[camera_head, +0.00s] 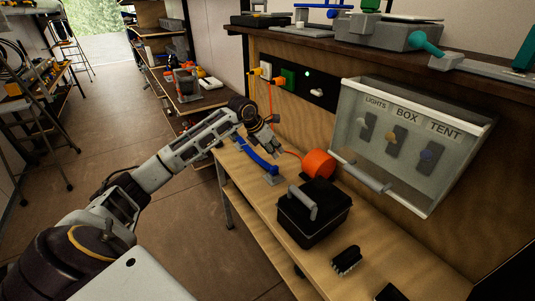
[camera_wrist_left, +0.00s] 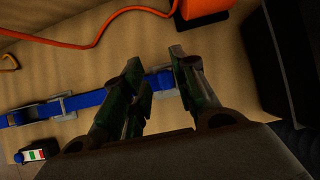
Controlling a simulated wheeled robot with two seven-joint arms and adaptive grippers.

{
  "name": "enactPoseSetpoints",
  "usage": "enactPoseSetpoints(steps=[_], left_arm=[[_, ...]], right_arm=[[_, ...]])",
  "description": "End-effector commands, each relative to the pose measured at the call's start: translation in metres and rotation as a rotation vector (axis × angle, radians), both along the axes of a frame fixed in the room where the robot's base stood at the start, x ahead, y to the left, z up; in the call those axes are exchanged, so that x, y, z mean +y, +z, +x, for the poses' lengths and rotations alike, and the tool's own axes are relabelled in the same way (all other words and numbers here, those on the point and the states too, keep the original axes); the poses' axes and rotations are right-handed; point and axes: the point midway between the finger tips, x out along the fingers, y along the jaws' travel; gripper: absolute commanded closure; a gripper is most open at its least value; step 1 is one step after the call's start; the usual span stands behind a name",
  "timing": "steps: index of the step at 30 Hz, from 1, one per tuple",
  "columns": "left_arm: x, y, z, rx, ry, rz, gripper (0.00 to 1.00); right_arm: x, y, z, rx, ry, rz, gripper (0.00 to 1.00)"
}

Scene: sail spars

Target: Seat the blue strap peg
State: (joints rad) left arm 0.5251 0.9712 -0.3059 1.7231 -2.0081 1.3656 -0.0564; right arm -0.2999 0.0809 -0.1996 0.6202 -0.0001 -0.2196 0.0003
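A blue strap (camera_head: 259,160) lies on the wooden bench, with a grey fitting (camera_head: 272,179) at its near end. In the left wrist view, the blue strap (camera_wrist_left: 88,101) runs through grey metal buckles (camera_wrist_left: 58,107) toward my fingers. My left gripper (camera_head: 272,147) is low over the bench beside the strap. In the left wrist view, the fingers of my left gripper (camera_wrist_left: 162,68) stand apart, with a blue strap end and grey metal piece (camera_wrist_left: 164,82) showing in the gap. I cannot tell whether they touch it. I cannot single out the peg. My right gripper is out of view.
An orange cylinder (camera_head: 318,163) with an orange cord stands right of my gripper. A black box (camera_head: 313,212) with a grey handle is nearer. A clear cover (camera_head: 354,103) fronts a panel marked LIGHTS, BOX, TENT. A black brush (camera_head: 346,260) lies on the bench.

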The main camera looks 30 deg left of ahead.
Motion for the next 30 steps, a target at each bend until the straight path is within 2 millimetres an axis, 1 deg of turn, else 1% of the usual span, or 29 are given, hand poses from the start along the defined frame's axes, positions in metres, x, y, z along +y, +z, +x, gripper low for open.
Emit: enactPoseSetpoints(steps=[4,7,10,23,30], left_arm=[[0.01,-0.009,-0.014,0.074,0.0,0.053,0.71],[0.013,-0.013,-0.022,0.113,-0.005,0.067,0.71],[0.014,-0.015,-0.026,0.13,-0.009,0.073,0.71],[0.013,-0.016,-0.026,0.13,-0.012,0.073,0.71],[0.012,-0.026,-0.022,0.13,-0.012,0.072,0.71]], right_arm=[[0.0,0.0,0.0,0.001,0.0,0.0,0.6],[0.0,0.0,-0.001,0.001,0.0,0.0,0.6],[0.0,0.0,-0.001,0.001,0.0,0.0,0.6],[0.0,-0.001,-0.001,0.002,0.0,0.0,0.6],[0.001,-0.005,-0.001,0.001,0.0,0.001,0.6]])
